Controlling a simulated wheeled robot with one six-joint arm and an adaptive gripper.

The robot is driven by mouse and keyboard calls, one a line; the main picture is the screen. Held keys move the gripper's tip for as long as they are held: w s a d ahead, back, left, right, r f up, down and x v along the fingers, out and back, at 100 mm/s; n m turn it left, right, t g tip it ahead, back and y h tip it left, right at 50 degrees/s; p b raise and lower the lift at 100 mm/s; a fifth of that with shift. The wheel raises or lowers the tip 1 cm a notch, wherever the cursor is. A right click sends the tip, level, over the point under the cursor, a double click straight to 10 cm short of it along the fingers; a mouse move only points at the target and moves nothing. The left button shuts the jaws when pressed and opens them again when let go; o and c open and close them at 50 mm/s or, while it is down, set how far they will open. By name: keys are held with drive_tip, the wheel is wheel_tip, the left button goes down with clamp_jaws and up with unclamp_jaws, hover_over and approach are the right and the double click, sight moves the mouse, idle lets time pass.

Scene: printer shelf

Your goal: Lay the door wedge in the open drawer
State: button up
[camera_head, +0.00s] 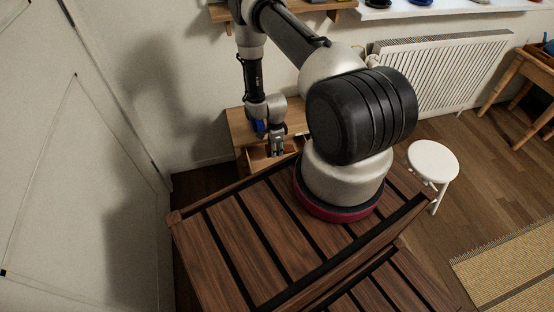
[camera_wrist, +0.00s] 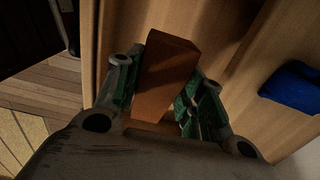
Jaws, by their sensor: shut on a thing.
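The door wedge (camera_wrist: 168,72) is a brown-orange block with a slanted shape, held between the green-padded fingers of my gripper (camera_wrist: 160,92) in the wrist view. My gripper (camera_head: 277,150) also shows in the head view, pointing down over the front of a small wooden cabinet. The open drawer (camera_head: 258,159) shows below and beside the gripper, partly hidden by it and by my base. The wedge cannot be made out in the head view. I cannot tell whether the wedge touches the drawer.
A blue object (camera_wrist: 291,82) lies on the wood to the right in the wrist view. The cabinet top (camera_head: 240,122) is light wood against the wall. A white stool (camera_head: 433,160) and a radiator (camera_head: 440,72) stand to the right.

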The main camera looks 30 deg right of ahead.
wheel_tip(320, 180, down, 8)
drive_tip(key=shift+f, duration=0.1)
drive_tip(key=shift+f, duration=0.1)
idle(0.3)
drive_tip(key=o, duration=1)
drive_tip(key=shift+o, duration=0.2)
